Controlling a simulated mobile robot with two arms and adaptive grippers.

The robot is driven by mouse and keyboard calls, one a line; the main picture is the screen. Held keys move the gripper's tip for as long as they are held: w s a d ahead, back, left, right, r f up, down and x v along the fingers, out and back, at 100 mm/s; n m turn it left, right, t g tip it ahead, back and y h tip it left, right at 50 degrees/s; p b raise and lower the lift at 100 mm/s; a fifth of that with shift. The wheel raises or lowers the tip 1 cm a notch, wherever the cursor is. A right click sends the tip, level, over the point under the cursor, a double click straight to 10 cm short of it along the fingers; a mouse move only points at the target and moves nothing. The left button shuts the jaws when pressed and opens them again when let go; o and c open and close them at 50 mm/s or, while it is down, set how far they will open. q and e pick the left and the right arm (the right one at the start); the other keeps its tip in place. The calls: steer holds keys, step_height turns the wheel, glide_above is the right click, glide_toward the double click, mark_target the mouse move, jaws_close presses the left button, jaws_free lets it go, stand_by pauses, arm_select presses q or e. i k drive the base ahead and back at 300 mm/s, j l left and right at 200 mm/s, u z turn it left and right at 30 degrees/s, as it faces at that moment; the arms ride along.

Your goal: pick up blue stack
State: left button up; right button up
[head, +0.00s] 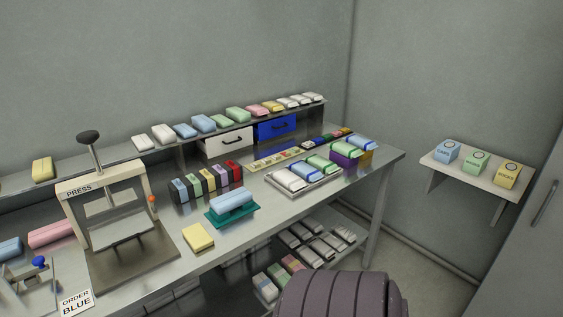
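A light-blue bundle (231,199), which looks like a stack, sits on a teal tray (234,219) near the front edge of the steel bench, right of the press. A card reading "ORDER BLUE" (76,302) lies at the front left. Other light-blue packs stand on the upper shelf, such as one blue pack (203,123), and another blue pack (9,248) lies at the far left. Neither of my grippers is in view.
The press (119,222) stands left of the teal tray, with a yellow pad (198,238) between them. A rack of coloured packs (206,184) is behind the tray. A metal tray (303,186) of packs is to the right. A dark ribbed shape fills the bottom right.

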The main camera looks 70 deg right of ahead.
mark_target(227, 202)
steer(key=z, duration=1.9)
